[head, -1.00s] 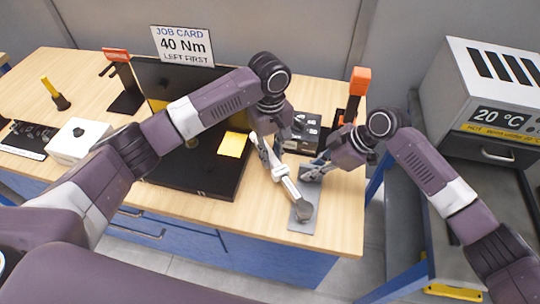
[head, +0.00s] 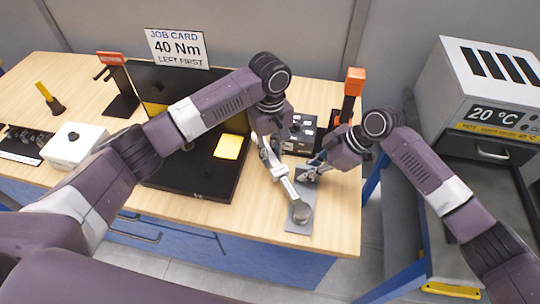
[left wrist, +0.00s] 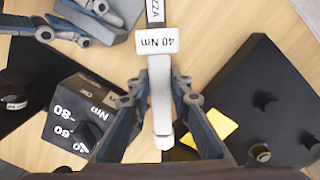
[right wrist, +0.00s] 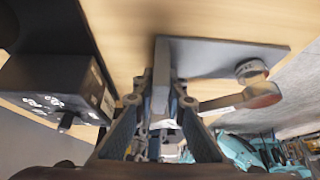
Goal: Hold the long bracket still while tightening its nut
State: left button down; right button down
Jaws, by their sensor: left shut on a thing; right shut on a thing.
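The long bracket is a grey metal piece with a flat plate (head: 292,221) at the table's front right edge. In the right wrist view its upright flange (right wrist: 162,75) stands between the fingers of my right gripper (right wrist: 160,108), which is shut on it. My left gripper (left wrist: 160,120) is shut on the light grey handle of a torque wrench (left wrist: 157,85) labelled 40 Nm. The wrench (head: 286,186) slants down to the bracket. Its round head (right wrist: 262,94) is over the plate's outer end, where the nut is hidden or too small to tell.
A black box (left wrist: 85,115) with a numbered dial stands behind the grippers. A black tray (head: 185,180) with a yellow note (head: 229,146) lies left of the wrench. An orange-topped post (head: 354,82) stands at the back right. An oven-like unit (head: 480,90) is beyond the table's right end.

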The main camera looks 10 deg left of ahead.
pick_arm(q)
jog(key=shift+w+d+r, duration=0.1)
jog(key=shift+w+d, duration=0.05)
jog(key=shift+d, duration=0.05)
jog(key=shift+r, duration=0.15)
jog(key=shift+r, duration=2.15)
